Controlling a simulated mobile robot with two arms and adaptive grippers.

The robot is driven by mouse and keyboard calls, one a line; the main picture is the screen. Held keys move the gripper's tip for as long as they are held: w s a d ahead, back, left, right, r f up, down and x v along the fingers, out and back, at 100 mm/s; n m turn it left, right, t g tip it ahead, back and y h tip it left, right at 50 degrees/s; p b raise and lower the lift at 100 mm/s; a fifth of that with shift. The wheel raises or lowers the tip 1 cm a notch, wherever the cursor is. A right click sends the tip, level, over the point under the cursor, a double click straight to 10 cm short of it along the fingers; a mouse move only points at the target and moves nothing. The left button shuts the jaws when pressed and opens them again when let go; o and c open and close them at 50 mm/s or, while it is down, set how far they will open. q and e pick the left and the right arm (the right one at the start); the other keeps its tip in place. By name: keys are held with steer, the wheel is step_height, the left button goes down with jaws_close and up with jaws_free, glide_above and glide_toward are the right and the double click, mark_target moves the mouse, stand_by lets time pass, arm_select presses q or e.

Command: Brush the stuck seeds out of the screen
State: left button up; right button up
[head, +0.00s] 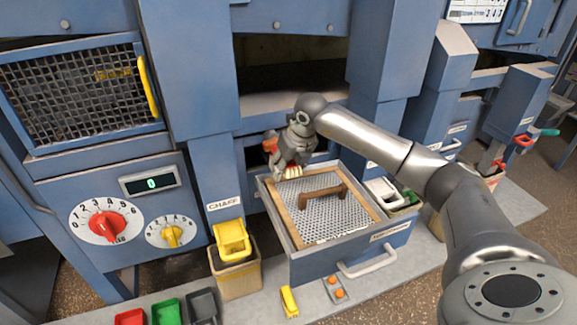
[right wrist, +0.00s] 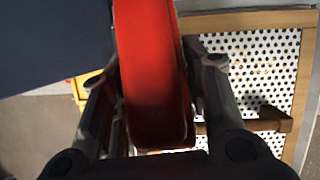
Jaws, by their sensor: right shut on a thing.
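My right gripper (head: 291,158) is shut on a brush with a red handle (head: 270,145) and pale bristles. It holds the brush over the far left corner of the screen; I cannot tell whether the bristles touch it. In the right wrist view the red brush (right wrist: 152,75) fills the space between the fingers. The screen (head: 335,217) is a white perforated sheet in a wooden frame with a brown handle (head: 322,194) across it. It sits in a blue-grey drawer (head: 345,262). The screen also shows in the right wrist view (right wrist: 270,60). Stuck seeds are too small to make out clearly. My left gripper is out of view.
A yellow scoop (head: 231,238) sits in a bin left of the drawer, below the CHAFF label. Blue machine columns stand close behind. White and green containers (head: 383,191) stand right of the screen.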

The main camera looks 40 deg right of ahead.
steer(key=shift+r, duration=0.1)
steer(key=shift+d+r+p, duration=0.2)
steer(key=shift+r+p, duration=1.6)
steer(key=shift+r, duration=1.1)
steer(key=shift+r, duration=0.1)
steer(key=shift+d+r+p, duration=0.1)
steer(key=shift+r+p, duration=0.75)
steer(key=shift+r, duration=0.6)
steer(key=shift+s, duration=0.1)
steer(key=shift+f, duration=0.1)
